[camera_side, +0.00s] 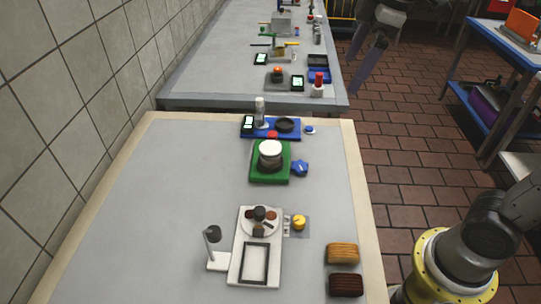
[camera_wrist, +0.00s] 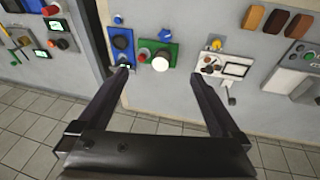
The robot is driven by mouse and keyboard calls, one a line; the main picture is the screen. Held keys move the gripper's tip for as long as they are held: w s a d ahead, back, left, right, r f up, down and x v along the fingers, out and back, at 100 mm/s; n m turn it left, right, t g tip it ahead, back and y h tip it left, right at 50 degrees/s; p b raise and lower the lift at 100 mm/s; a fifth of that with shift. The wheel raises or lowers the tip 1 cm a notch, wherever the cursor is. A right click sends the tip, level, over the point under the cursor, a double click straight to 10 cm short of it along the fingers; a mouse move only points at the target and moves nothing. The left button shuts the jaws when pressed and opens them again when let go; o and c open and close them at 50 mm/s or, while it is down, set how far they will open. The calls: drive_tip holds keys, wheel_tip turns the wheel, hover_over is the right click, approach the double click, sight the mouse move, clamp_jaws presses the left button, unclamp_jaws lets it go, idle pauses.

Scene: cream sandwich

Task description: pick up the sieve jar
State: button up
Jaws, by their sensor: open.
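The likely sieve jar (camera_side: 259,107) is a small upright grey-white cylinder at the far left of the blue board (camera_side: 294,135) in the side view. No label shows, so I cannot be sure of it. In the wrist view I cannot make it out; my left finger covers that part of the blue board (camera_wrist: 131,57). My gripper (camera_wrist: 162,76) is open and empty, its fingers wide apart. In the wrist view its fingertips frame the green board (camera_wrist: 172,50) with the round white-topped container (camera_wrist: 161,63). My gripper appears well above the table and touches nothing.
The white board (camera_side: 240,272) carries a plate and a dark frame. A small stand (camera_side: 213,235) is left of it, a yellow knob (camera_side: 298,222) right. Brown blocks (camera_side: 342,253) lie near the right edge. A black dish (camera_side: 286,125) is on the blue board. The table's left (camera_side: 130,220) is clear.

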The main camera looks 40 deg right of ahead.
drive_tip(key=w+a+f+n+g, duration=0.1)
drive_tip(key=w+a+f+n, duration=0.15)
drive_tip(key=w, duration=0.45)
drive_tip(key=g, duration=0.3)
hover_over(272, 149)
drive_tip(key=shift+n, duration=0.35)
drive_tip(key=f, duration=1.7)
drive_tip(key=shift+w+a+f, duration=0.15)
drive_tip(key=shift+w+f, duration=0.1)
drive_tip(key=shift+f, duration=0.15)
drive_tip(key=shift+s+f, duration=0.2)
drive_tip(key=shift+f, duration=2.75)
drive_tip(key=c, duration=1.4)
drive_tip(key=shift+c, duration=0.5)
